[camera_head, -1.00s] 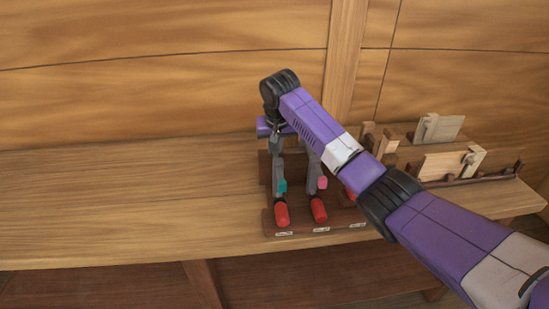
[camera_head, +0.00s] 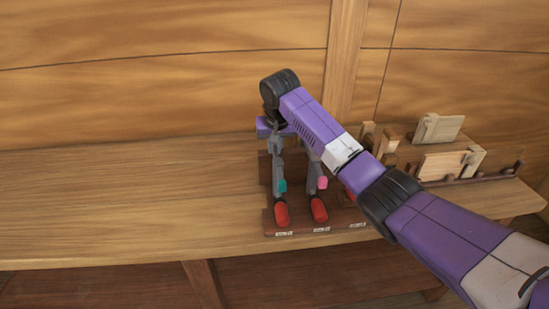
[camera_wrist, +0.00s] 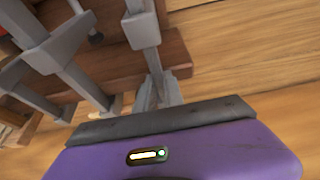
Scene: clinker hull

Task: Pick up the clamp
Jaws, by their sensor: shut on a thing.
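Clamps with grey metal bars and red handles stand in a dark wooden rack (camera_head: 300,226). The left clamp (camera_head: 281,212) has a teal piece, and the one beside it (camera_head: 319,209) has a pink piece. My gripper (camera_head: 268,128) is at the top of the left clamp, partly hidden by my arm. In the wrist view my gripper (camera_wrist: 157,95) is shut on a grey clamp bar (camera_wrist: 144,30), apparently the left clamp's. The exact contact is hard to make out. Another red handle is mostly hidden behind my forearm.
The rack stands on a wooden bench (camera_head: 120,205) against a planked wall (camera_head: 150,90) with a vertical rib (camera_head: 343,60). Wooden blocks and small racks (camera_head: 445,160) stand to the right. The bench's left side is clear.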

